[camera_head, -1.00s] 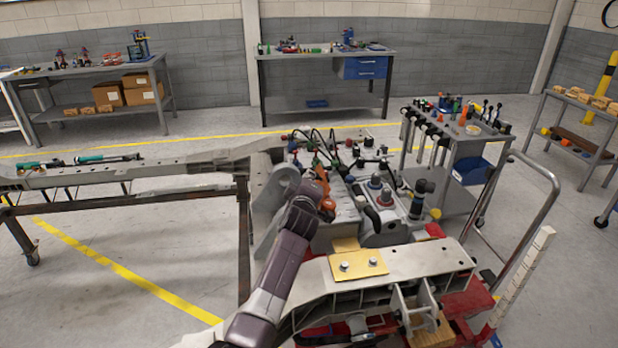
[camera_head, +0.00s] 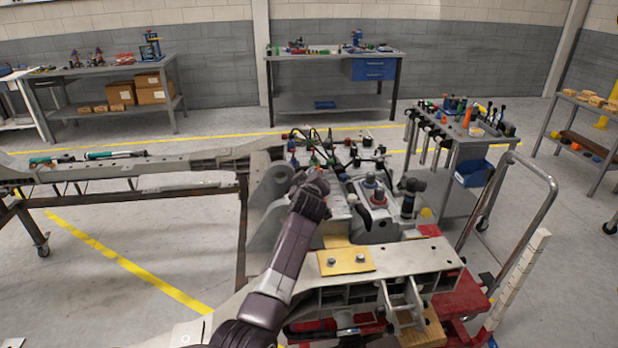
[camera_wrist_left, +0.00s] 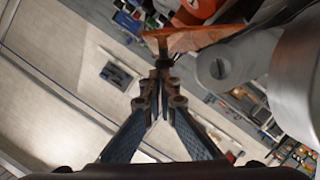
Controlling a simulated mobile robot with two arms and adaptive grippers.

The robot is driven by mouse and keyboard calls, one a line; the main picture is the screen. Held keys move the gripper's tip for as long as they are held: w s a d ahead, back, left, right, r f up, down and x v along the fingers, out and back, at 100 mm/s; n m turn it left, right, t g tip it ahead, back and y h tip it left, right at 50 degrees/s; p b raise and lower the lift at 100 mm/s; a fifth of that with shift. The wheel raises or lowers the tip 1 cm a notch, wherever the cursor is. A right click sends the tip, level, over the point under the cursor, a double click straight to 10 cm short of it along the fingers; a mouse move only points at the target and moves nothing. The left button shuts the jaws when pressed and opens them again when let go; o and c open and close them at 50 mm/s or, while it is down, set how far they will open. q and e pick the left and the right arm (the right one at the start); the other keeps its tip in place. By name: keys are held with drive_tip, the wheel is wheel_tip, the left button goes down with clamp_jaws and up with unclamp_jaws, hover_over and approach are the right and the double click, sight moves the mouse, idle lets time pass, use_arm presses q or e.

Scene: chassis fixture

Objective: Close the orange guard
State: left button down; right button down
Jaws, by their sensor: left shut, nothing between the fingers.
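The orange guard (camera_wrist_left: 198,39) shows in the left wrist view as a flat orange piece across the top middle. My left gripper (camera_wrist_left: 158,77) is shut and empty, its fingertips just below the guard's left end. I cannot tell whether they touch it. In the head view my left wrist (camera_head: 309,192) reaches over the cluster of fittings on the chassis and hides the guard and the fingertips. My right gripper is in neither view.
In the head view, valves and hoses (camera_head: 375,190) crowd the area right of my wrist. The chassis beam (camera_head: 410,258) lies in front, and a tool cart (camera_head: 455,140) stands behind right.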

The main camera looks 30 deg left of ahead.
use_arm(q)
drive_tip(key=shift+w+d+f+m+b, duration=0.25)
drive_tip(key=shift+d+f+m+b, duration=0.05)
drive_tip(key=shift+d+m+b, duration=0.15)
drive_tip(key=shift+w+f+m+g+b, duration=0.15)
drive_tip(key=shift+f+m+g+b, duration=0.1)
drive_tip(key=shift+g+b, duration=0.1)
drive_tip(key=w+d+f+m+y+b, duration=0.1)
drive_tip(key=m+b, duration=0.1)
drive_tip(key=b, duration=0.1)
drive_tip(key=shift+w+d+f+m+g+b, duration=0.1)
drive_tip(key=shift+m+g+b, duration=0.2)
drive_tip(key=shift+g, duration=0.05)
drive_tip(key=shift+w+d+f+m+g+y+b, duration=0.4)
drive_tip(key=shift+m+b, duration=0.3)
drive_tip(key=shift+b, duration=0.35)
drive_tip(key=shift+d+m, duration=0.1)
drive_tip(key=shift+m, duration=0.2)
